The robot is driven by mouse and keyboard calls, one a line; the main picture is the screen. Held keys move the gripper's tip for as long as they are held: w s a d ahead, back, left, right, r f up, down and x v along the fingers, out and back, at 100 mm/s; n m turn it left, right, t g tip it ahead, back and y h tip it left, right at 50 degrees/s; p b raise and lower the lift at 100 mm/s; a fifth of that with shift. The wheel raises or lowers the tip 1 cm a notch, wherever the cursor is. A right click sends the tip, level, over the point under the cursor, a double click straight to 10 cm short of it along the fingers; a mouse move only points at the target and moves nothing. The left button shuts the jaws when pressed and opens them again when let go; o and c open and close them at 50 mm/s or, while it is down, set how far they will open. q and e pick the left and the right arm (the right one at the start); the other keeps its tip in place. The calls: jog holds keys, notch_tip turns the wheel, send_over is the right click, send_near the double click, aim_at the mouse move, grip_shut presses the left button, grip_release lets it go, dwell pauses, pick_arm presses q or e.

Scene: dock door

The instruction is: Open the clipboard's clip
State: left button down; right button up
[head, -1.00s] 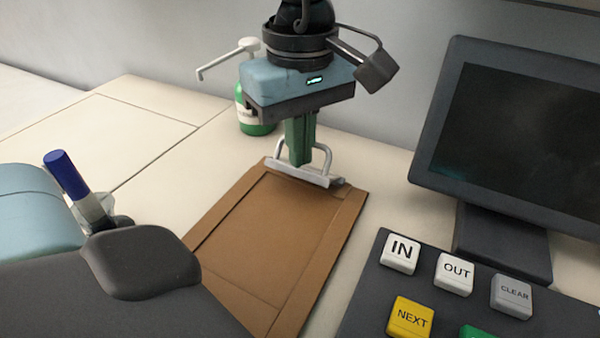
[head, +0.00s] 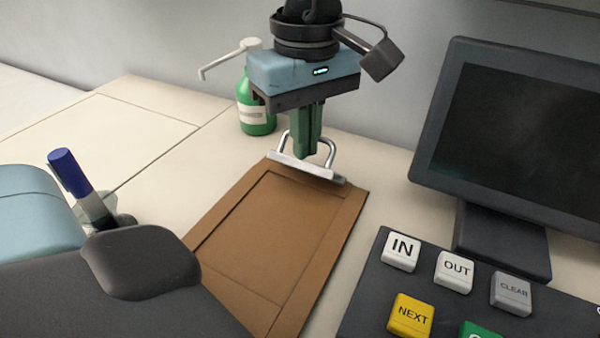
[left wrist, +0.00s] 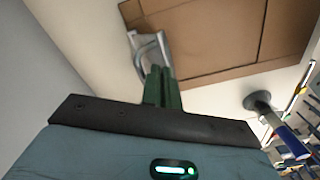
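The clipboard (head: 275,235) is a brown board lying flat on the counter. Its metal clip (head: 318,172), a pale bar with a wire loop, is at the board's far end; it also shows in the left wrist view (left wrist: 150,48). My left gripper (head: 306,152) comes down from above with its green fingers together at the loop. The loop's legs show on both sides of the fingers, and its top is hidden by them. The fingertips (left wrist: 162,72) meet the loop in the left wrist view. My right gripper is not in view.
A green pump bottle (head: 256,112) stands behind the gripper. A dark monitor (head: 520,140) and a keypad (head: 375,290) with large keys are at the right.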

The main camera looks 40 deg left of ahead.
pick_arm(q)
jog(key=shift+w+a+f, duration=0.15)
jog(key=shift+w, duration=0.25)
jog(key=shift+w+a+f, duration=0.1)
jog(key=shift+w+a, duration=0.05)
jog(key=shift+w, duration=0.2)
jog(key=shift+w+a+f+b, duration=0.15)
jog(key=shift+w+f+b, duration=0.05)
jog(key=shift+w+b, duration=0.25)
jog(key=shift+w+f, duration=0.1)
jog(key=shift+w, duration=0.15)
jog(key=shift+w+a+f, duration=0.1)
jog(key=shift+w+f, duration=0.25)
jog(key=shift+w, duration=0.35)
jog(key=shift+w+a+f, duration=0.1)
jog(key=shift+w+f, duration=0.05)
jog(key=shift+w, duration=0.15)
jog(key=shift+s+r, duration=0.2)
jog(key=shift+s, duration=0.1)
jog(key=shift+w, duration=0.1)
